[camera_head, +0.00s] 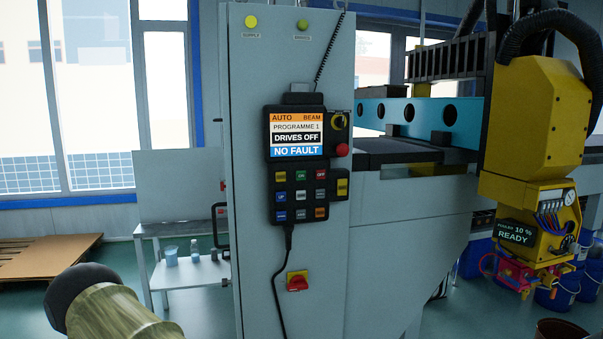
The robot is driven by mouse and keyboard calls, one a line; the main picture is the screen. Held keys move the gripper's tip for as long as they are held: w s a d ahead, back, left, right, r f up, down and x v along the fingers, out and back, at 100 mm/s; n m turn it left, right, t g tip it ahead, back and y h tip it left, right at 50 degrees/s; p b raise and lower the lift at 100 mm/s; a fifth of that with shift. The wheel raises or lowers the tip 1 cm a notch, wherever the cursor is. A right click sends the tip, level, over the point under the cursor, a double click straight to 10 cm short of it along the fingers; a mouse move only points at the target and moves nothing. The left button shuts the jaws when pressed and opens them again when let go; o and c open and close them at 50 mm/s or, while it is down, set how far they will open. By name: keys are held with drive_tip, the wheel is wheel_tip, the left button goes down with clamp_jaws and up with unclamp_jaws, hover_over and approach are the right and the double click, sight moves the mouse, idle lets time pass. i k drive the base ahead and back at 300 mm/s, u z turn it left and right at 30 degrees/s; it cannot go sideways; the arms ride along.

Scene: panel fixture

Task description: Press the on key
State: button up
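A black handheld control panel (267,158) hangs on the front of the grey cabinet. Its keypad has several coloured keys below a screen. The green key (301,175), which appears to be labelled ON, is in the middle of the top row. A yellow key (281,177) is on its left and a red key (320,174) on its right. The screen (297,134) reads AUTO, BEAM, PROGRAMME 1, DRIVES OFF and NO FAULT. My gripper is not in view, and nothing covers the keys.
A red button (342,150) and a rotary knob (338,121) sit right of the screen. A red and yellow switch (297,281) is below, beside the panel's hanging cable (276,285). A yellow machine head (540,115) stands at the right. A small table (180,278) stands left of the cabinet.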

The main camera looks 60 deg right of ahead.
sight(300, 175)
drive_tip(key=z, duration=0.7)
drive_tip(key=i, duration=0.8)
drive_tip(key=z, duration=1.15)
drive_tip(key=i, duration=0.35)
drive_tip(key=z, duration=2.7)
drive_tip(key=k, duration=1.35)
drive_tip(key=u, duration=0.3)
